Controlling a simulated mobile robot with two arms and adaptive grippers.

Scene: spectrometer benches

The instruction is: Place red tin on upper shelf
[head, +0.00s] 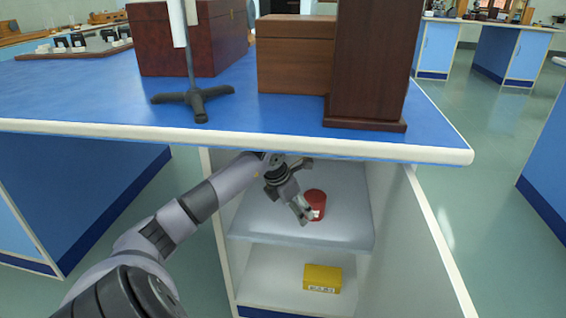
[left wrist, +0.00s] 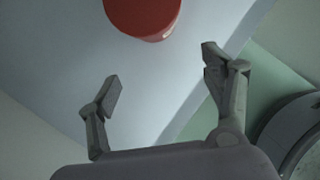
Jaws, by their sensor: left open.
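The red tin (head: 318,200) stands on the upper shelf (head: 270,226) of the open cupboard under the blue-topped bench. My left gripper (head: 306,190) is inside the cupboard, just left of the tin in the head view. In the left wrist view the red tin (left wrist: 142,14) shows at the top edge, partly cut off. It lies beyond the open fingers of the left gripper (left wrist: 160,75), with clear space between. Nothing is between the fingers. My right gripper is in neither view.
A yellow box (head: 322,277) sits on the lower shelf (head: 262,290). The bench top (head: 236,112) overhangs the cupboard. On it stand wooden boxes (head: 292,60), a dark wooden block (head: 370,65) and a stand (head: 195,98). Cupboard side walls bound the shelf.

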